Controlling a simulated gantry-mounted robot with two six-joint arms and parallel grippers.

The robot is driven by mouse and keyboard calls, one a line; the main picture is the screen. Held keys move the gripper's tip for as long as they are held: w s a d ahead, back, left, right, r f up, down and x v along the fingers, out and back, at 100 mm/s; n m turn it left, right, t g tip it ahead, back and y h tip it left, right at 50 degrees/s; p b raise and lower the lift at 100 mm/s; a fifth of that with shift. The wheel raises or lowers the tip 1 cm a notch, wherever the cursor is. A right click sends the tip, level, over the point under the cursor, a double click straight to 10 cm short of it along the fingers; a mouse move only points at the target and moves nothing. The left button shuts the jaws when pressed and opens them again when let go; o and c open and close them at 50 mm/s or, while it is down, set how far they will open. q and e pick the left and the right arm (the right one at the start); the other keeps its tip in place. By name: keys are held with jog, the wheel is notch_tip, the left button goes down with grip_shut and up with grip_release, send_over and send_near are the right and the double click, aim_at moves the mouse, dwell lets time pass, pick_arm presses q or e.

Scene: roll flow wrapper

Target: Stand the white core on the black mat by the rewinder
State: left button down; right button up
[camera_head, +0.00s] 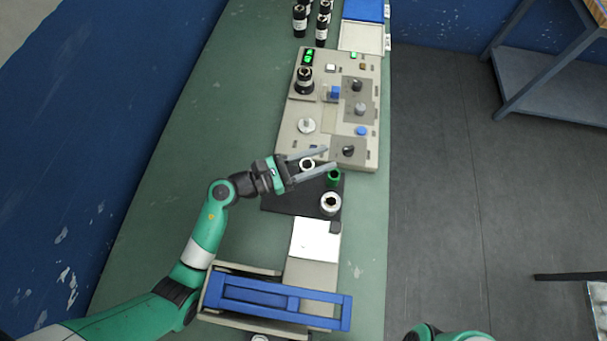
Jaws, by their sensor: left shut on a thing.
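The white core (307,164) shows as a white ring with a dark middle, seen from above, between the two grey fingers of my left gripper (330,158). My left gripper is shut on it. The core appears upright, over the back edge of the black mat (285,202); I cannot tell whether it touches the mat. A green core (333,178) stands on the mat, close by the front finger. A white-rimmed roll (330,203) with a dark centre stands at the mat's right front. My right gripper is out of view; only part of that arm shows at the bottom.
A beige machine panel (287,138) with knobs and a black roll (304,78) lies just behind the mat. A white plate (314,241) and a blue-framed unit (275,297) lie in front. Several black rolls (321,30) stand at the back. The green table is clear on the left.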

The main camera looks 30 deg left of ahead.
aim_at(315, 185)
pick_arm(q)
jog(key=shift+s+a+f, duration=0.15)
jog(key=shift+s+f, duration=0.25)
notch_tip(315, 185, down, 4)
jog(key=shift+w+r+b, duration=0.1)
jog(key=shift+w+b, duration=0.05)
jog(key=shift+b, duration=1.05)
jog(key=shift+f, duration=0.3)
jog(key=shift+f+b, duration=1)
jog(key=shift+f, duration=0.65)
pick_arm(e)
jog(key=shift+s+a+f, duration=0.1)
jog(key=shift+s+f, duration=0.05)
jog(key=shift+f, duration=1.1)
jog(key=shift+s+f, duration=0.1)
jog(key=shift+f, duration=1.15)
pick_arm(q)
jog(key=shift+f, duration=0.25)
jog(key=shift+c, duration=2.2)
grip_release()
jog(key=shift+r, duration=0.1)
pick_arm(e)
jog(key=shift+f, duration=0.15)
